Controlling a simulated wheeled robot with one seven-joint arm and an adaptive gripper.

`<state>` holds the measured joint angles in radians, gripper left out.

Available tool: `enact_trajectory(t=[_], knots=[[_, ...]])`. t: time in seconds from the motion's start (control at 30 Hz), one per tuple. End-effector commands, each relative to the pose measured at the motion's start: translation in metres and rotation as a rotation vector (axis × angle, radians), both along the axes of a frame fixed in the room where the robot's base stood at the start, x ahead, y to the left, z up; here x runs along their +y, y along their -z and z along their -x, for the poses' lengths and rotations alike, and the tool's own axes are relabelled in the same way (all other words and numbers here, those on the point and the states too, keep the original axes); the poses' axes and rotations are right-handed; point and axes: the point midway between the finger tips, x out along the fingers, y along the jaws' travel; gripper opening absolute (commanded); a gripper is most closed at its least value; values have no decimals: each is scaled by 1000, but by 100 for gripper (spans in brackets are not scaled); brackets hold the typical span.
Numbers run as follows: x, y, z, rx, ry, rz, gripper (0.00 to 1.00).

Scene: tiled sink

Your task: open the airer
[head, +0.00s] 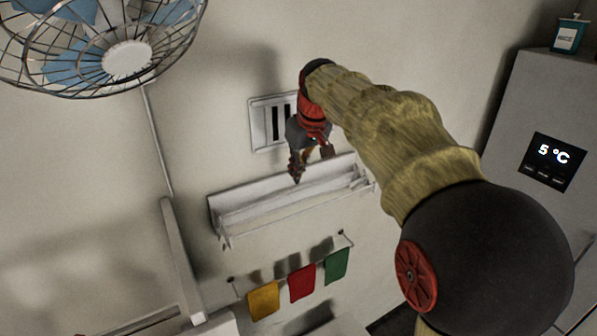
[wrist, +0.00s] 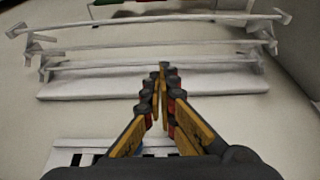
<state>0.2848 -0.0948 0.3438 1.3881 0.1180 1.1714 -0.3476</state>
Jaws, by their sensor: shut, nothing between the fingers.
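The airer (head: 235,203) is a white rack on the wall in the middle of the head view. It has a back panel and slim rails, and my arm hides part of its right side. In the wrist view the airer (wrist: 90,85) spans the upper half, with three roughly parallel bars. My gripper (head: 296,177) points down at the airer's upper edge. In the wrist view my gripper (wrist: 162,70) is shut and empty, its fingertips together over the back panel near the closest bar. I cannot tell whether the tips touch it.
A wall vent (head: 262,125) is just above the airer. Yellow (head: 263,300), red (head: 301,283) and green (head: 336,265) cloths hang on a rail below. A caged fan (head: 127,58) is at the upper left. A grey fridge (head: 535,110) stands at the right.

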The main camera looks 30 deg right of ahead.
Motion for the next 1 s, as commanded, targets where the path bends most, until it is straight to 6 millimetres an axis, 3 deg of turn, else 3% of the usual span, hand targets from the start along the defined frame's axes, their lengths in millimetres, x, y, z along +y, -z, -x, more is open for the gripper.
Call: enact_trajectory(t=[0.37,0.63,1.0], knots=[[2,70,-25,3,0,-1,0],[0,74,7,0,2,-1,0],[0,76,14,0,1,0,0]])
